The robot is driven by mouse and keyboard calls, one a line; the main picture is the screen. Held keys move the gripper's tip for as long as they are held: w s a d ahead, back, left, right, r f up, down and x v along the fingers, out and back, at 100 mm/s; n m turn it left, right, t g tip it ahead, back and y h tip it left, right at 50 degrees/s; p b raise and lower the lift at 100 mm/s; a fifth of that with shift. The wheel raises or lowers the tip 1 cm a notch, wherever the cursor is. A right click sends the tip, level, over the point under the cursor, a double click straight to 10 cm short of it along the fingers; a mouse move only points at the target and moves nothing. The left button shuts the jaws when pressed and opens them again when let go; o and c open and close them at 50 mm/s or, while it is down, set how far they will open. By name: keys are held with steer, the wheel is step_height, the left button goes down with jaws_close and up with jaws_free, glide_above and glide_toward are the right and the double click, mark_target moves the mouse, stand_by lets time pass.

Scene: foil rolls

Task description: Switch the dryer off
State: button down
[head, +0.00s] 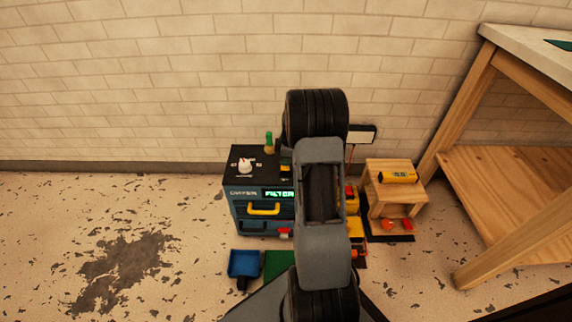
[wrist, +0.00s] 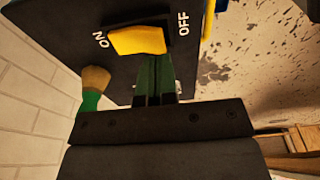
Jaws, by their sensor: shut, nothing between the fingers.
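The dryer (head: 240,200) is a dark blue box with a black top, standing on the floor against the wall. Its lit green display (head: 278,194) reads FILTER. In the wrist view a yellow rocker switch (wrist: 139,40) sits on the black top (wrist: 70,30) between the labels ON and OFF. My gripper (wrist: 154,58) is shut and empty, with its fingertips right at the rocker's near edge. I cannot tell whether they touch it or which way the rocker is tipped. My arm hides the gripper in the head view.
A white knob (head: 245,166) and a green-handled tool (head: 269,143) are on the dryer top; the tool also shows in the wrist view (wrist: 92,88). A blue bin (head: 243,263) lies in front. A wooden stool (head: 398,178) and bench (head: 500,165) stand to the right. The left floor is clear.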

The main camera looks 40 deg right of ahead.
mark_target(285, 168)
steer(key=shift+f+b, duration=1)
steer(key=shift+f, duration=0.5)
stand_by(0.3)
steer(key=shift+r, duration=0.1)
steer(key=shift+r+p, duration=2.55)
steer(key=shift+r, duration=0.9)
steer(key=s+a+r+m+p, duration=0.1)
steer(key=a+r+p, duration=0.35)
steer(key=r, duration=0.45)
steer(key=s+a+r+m+t+p, duration=0.1)
steer(key=s+a+r+m+p, duration=0.1)
steer(key=a+r+p, duration=0.45)
steer(key=s+a+r+m+p, duration=0.1)
steer(key=r+p, duration=0.3)
steer(key=r, duration=0.7)
steer(key=s+a+r+m+p, duration=0.2)
steer(key=s+a+r+p, duration=0.1)
steer(key=s+r+p, duration=0.1)
steer(key=s+a+r+m+t+h+p, duration=0.1)
steer(key=s+a+r+p, duration=0.3)
steer(key=r, duration=0.5)
steer(key=s+a+r+m+p, duration=0.3)
steer(key=s+a+r+p, duration=0.1)
steer(key=s+r+p, duration=0.2)
steer(key=shift+a+r+m+t+p, duration=0.3)
steer(key=shift+r+p, duration=0.35)
steer(key=shift+p, duration=0.45)
